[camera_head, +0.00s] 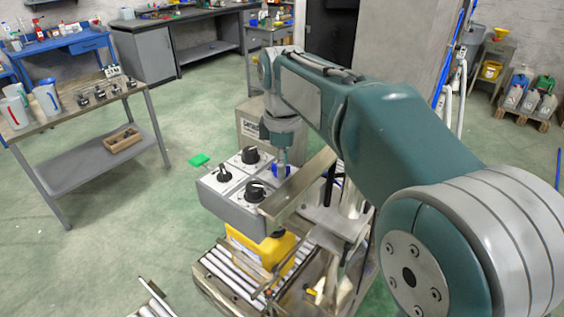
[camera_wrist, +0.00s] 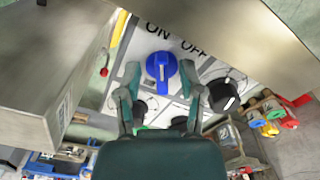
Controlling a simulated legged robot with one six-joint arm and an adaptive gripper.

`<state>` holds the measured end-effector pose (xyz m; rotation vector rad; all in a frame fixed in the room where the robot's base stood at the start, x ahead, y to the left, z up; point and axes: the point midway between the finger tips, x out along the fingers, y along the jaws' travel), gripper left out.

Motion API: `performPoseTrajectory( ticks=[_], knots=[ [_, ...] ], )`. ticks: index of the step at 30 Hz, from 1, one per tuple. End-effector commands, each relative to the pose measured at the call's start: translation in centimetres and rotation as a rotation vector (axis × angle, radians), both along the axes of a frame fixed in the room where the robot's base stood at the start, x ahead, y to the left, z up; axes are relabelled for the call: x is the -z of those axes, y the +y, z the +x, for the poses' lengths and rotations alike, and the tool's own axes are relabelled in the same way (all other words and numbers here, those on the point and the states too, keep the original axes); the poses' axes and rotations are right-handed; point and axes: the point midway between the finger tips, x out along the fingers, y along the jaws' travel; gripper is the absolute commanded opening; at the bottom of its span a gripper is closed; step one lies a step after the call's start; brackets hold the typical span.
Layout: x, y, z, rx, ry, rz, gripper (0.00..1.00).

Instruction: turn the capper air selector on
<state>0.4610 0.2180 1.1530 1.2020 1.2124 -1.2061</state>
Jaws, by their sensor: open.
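A grey control box (camera_head: 228,205) stands in the middle of the head view, with several knobs on its white top plates. The blue selector knob (camera_head: 276,171) is at its right side, partly hidden by my gripper (camera_head: 281,160). In the wrist view the blue knob (camera_wrist: 161,66) has a short white mark, below the printed words ON and OFF. Which word the mark selects is unclear. My gripper (camera_wrist: 160,74) is open, with one finger on each side of the blue knob in the picture. Contact cannot be told.
Black knobs (camera_head: 251,155) sit close to the blue one; another black knob (camera_wrist: 223,94) shows right of my fingers. A metal plate (camera_head: 302,185) stands right beside the knob. A yellow container (camera_head: 250,249) is below, on rollers (camera_head: 222,274).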

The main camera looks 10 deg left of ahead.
Motion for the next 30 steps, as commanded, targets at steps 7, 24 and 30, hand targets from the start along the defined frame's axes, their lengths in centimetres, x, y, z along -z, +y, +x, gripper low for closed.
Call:
performPoseTrajectory(
  ticks=[7, 24, 30],
  knots=[
    [-2.2, 0.1, 0.1, 0.0, -0.004, 0.002, 0.5],
    [-11.2, 0.2, 0.2, 0.0, 0.0, -0.001, 0.5],
    [-11.8, 0.1, 0.2, 0.0, 0.001, -0.001, 0.5]
  ],
)
